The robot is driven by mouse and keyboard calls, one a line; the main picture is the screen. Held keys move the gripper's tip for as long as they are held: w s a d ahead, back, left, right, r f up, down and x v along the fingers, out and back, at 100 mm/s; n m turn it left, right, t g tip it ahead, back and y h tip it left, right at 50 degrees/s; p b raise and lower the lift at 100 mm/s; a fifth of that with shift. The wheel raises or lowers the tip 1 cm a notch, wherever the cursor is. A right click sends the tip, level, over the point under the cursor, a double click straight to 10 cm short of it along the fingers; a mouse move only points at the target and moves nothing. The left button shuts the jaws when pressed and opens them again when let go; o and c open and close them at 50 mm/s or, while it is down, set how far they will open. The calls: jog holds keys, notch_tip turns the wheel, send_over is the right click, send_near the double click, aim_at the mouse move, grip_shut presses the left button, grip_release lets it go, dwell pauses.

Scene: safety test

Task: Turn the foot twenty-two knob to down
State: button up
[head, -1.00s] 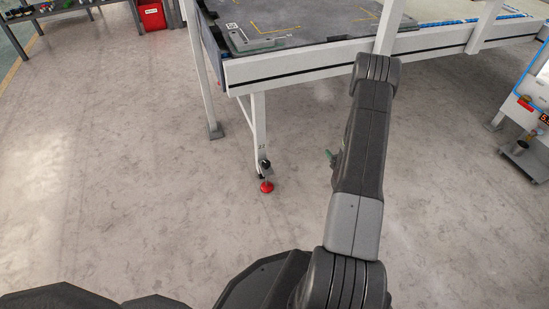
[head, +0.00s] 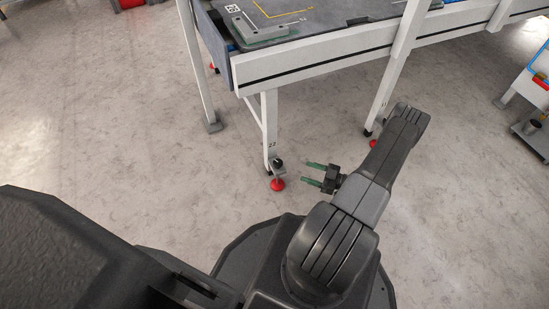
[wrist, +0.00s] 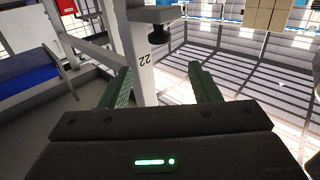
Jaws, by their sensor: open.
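The table leg marked 22 (head: 270,118) stands upright, and its label also shows in the wrist view (wrist: 145,58). A black knob (head: 279,162) sits on a bracket low on this leg, above a red foot pad (head: 278,184) on the floor. In the wrist view the dark knob (wrist: 161,34) shows by a grey bracket, above the space between my fingers. My gripper (head: 306,172) is open and empty, with green fingers pointing left at the foot. A small gap shows between the fingertips and the foot in the head view. The knob's exact setting is too small to read.
The table (head: 330,62) spans above, with a grey plate (head: 262,30) on its top. Another leg with a red foot (head: 373,143) stands behind my arm. A grey stand (head: 540,130) is at the right edge. The floor left of the leg is clear.

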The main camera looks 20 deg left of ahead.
aim_at(277, 162)
jog(key=a+b, duration=0.1)
jog(key=a, duration=0.3)
jog(key=a+b, duration=0.1)
jog(key=a, duration=0.4)
jog(key=s+a+b, duration=0.1)
jog(key=a, duration=0.3)
jog(key=shift+a, duration=0.2)
jog(key=shift+c, duration=0.3)
jog(key=c, duration=0.9)
jog(key=shift+a+m+t, duration=0.1)
jog(key=shift+m+t, duration=0.3)
jog(key=shift+t, duration=0.2)
jog(key=shift+m+t+h, duration=0.4)
jog(key=shift+m+t, duration=1.3)
jog(key=shift+t, duration=1.2)
